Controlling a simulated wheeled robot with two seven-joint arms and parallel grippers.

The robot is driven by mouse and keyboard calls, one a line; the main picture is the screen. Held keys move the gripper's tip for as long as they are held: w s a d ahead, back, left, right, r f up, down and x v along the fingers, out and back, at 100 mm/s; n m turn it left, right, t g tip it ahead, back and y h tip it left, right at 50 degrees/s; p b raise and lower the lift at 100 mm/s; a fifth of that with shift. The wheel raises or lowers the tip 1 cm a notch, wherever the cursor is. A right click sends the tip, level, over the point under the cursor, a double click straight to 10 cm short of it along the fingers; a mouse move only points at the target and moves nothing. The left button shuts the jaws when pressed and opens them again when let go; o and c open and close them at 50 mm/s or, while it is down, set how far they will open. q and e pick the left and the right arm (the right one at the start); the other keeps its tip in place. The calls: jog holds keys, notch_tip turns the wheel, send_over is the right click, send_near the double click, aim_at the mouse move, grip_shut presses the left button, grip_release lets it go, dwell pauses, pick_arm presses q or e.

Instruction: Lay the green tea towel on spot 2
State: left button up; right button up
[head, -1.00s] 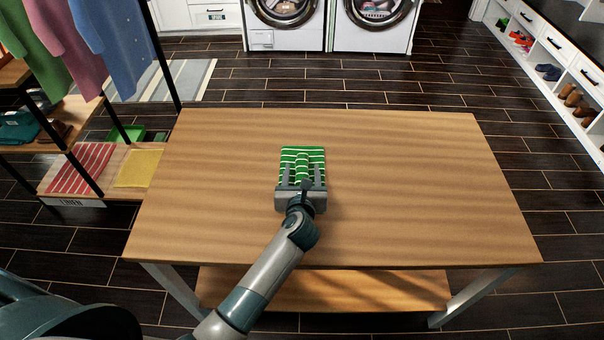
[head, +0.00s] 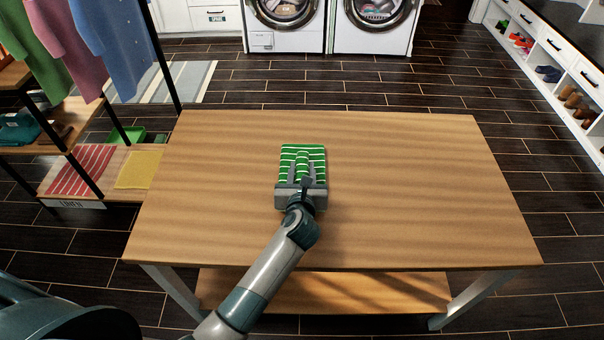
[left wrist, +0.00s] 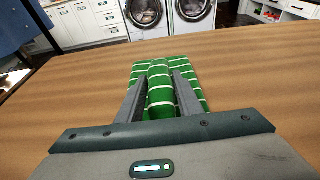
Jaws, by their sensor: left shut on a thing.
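The green tea towel (head: 303,152) with white stripes is at the middle of the wooden table, flat at its outer parts with a raised fold along its middle. My left gripper (head: 302,176) is over the towel's near part, shut on that fold. In the left wrist view the two fingers pinch the raised fold of the towel (left wrist: 158,70) from both sides. I cannot tell whether the towel touches the table (head: 420,180). No marking for spot 2 shows on the table. My right gripper is not in view.
The tabletop around the towel is bare. A rack at the left holds hanging clothes, a red striped cloth (head: 82,169) and a yellow cloth (head: 140,169) on its low shelf. Two washing machines (head: 284,15) stand at the back. Shoe shelves (head: 560,72) line the right.

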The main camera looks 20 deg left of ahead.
aim_at(302, 168)
pick_arm(q)
notch_tip(302, 168, up, 8)
jog(key=shift+f, duration=0.15)
jog(key=shift+r, duration=0.4)
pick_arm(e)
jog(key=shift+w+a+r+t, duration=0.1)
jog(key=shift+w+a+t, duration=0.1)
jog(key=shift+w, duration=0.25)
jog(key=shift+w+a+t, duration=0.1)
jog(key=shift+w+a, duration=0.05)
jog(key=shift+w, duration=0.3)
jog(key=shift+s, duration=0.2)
pick_arm(q)
jog(key=shift+s, duration=0.15)
jog(key=s+r+n+y, duration=0.1)
jog(key=s+r, duration=0.3)
jog(key=s, duration=0.3)
jog(key=s+a+r+n+g+y, duration=0.1)
jog(key=s+r+y, duration=0.1)
jog(key=s+r, duration=0.3)
jog(key=s, duration=0.3)
jog(key=shift+a+r+n, duration=0.25)
jog(key=shift+a+n, duration=0.05)
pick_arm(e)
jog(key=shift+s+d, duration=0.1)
